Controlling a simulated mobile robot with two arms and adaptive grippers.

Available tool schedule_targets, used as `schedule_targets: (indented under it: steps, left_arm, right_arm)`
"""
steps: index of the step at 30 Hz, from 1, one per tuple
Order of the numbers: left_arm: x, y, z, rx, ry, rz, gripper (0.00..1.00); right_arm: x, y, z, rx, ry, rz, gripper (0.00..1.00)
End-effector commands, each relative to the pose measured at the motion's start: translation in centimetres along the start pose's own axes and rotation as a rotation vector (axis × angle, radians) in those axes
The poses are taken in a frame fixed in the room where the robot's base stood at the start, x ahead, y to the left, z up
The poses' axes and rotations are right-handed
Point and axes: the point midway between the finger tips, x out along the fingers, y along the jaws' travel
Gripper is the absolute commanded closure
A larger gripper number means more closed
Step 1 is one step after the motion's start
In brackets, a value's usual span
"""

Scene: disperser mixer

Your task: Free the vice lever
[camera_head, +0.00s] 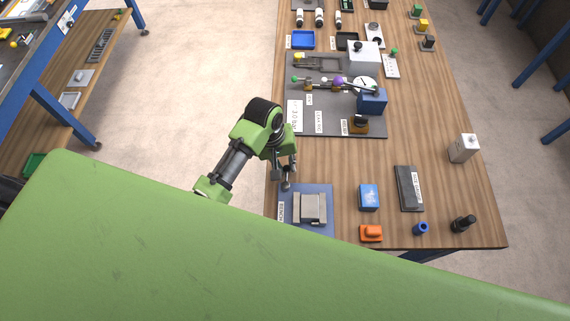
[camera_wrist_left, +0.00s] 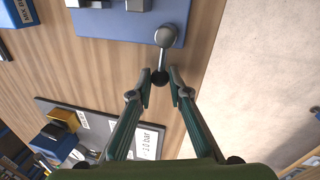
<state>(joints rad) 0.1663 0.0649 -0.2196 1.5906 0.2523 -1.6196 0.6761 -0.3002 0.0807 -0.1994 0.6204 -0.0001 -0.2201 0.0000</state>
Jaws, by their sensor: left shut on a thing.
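The grey vice (camera_head: 313,208) sits on a blue plate (camera_head: 318,232) at the near left of the bench; the plate also shows at the top of the left wrist view (camera_wrist_left: 125,25). My right gripper is not seen.
A grey mat (camera_head: 340,125) with a blue-bodied device lies just beyond my gripper. A blue box (camera_head: 369,197), an orange block (camera_head: 371,233) and a dark tray (camera_head: 409,188) stand right of the vice. The bench's left edge is close to the lever.

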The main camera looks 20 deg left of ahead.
Motion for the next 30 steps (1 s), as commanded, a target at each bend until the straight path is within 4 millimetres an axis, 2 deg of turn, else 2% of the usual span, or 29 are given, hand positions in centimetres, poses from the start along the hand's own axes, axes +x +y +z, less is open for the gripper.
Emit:
schedule_targets:
  steps: [11,30]
  left_arm:
    - [0.2,1.4,0.2,0.256,-0.048,-0.001,1.0]
    - [0.7,3.7,2.1,0.812,-0.158,0.0,1.0]
  right_arm:
    - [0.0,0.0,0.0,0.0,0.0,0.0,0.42]
    - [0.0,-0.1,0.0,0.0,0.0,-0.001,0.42]
